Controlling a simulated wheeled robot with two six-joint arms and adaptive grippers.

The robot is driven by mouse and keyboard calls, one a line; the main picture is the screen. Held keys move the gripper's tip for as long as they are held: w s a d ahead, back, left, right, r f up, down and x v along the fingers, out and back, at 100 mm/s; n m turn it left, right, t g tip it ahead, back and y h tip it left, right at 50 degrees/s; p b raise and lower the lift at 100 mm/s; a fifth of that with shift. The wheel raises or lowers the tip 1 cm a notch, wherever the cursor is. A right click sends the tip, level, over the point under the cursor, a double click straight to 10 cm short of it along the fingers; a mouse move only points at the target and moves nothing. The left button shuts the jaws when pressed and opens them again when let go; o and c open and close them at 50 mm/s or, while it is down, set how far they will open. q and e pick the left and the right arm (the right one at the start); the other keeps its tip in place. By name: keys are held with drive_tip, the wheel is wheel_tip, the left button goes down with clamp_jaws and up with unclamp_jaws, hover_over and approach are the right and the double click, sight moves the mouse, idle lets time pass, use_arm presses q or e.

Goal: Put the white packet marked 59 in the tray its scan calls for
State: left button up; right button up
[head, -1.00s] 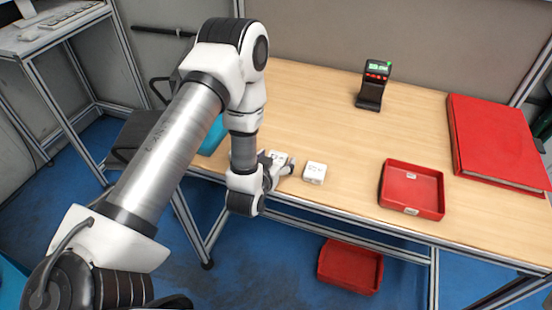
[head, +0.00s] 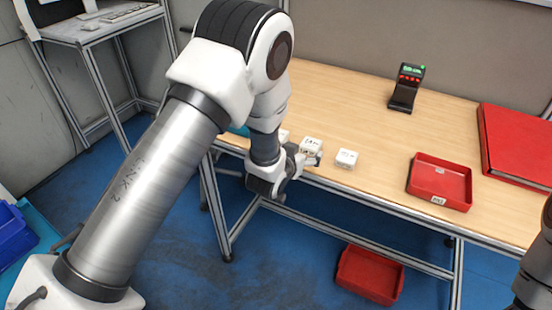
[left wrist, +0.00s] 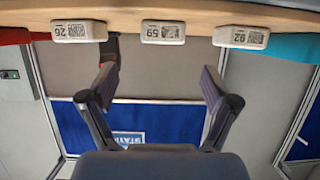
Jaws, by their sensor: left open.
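Three white packets stand in a row near the table's front edge. In the left wrist view the packet marked 59 (left wrist: 163,32) is in the middle, between packets marked 26 (left wrist: 78,31) and 92 (left wrist: 243,37). The head view shows the middle packet (head: 311,146), the right one (head: 346,158) and part of the left one (head: 284,135). My left gripper (head: 305,160) is open and empty just in front of the middle packet. Its spread fingers (left wrist: 157,82) point toward it, with a gap. A red tray (head: 438,197) lies to the right. My right gripper is out of view.
A black scanner (head: 403,97) with a lit green display stands at the back. A red folder (head: 520,145) lies at the far right. A teal tray (head: 240,130) is partly hidden behind my left arm. Another red tray (head: 369,276) is below the table. The middle tabletop is clear.

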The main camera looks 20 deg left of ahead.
sight(311, 144)
use_arm(q)
drive_tip(key=p+x, duration=0.1)
drive_tip(key=x, duration=0.2)
drive_tip(key=p+x, duration=0.1)
drive_tip(key=x, duration=0.3)
drive_tip(key=shift+w+a+f, duration=0.15)
drive_tip(key=shift+w+a, duration=0.05)
drive_tip(key=shift+w, duration=0.05)
drive_tip(key=shift+w+d+f+p, duration=0.15)
drive_tip(key=shift+w+p, duration=0.15)
drive_tip(key=shift+w, duration=0.15)
drive_tip(key=shift+w+f, duration=0.15)
drive_tip(key=shift+f, duration=0.1)
drive_tip(key=shift+w+f, duration=0.1)
drive_tip(key=shift+w, duration=0.05)
drive_tip(key=c, duration=1)
drive_tip(key=shift+r, duration=0.2)
drive_tip(key=c, duration=0.5)
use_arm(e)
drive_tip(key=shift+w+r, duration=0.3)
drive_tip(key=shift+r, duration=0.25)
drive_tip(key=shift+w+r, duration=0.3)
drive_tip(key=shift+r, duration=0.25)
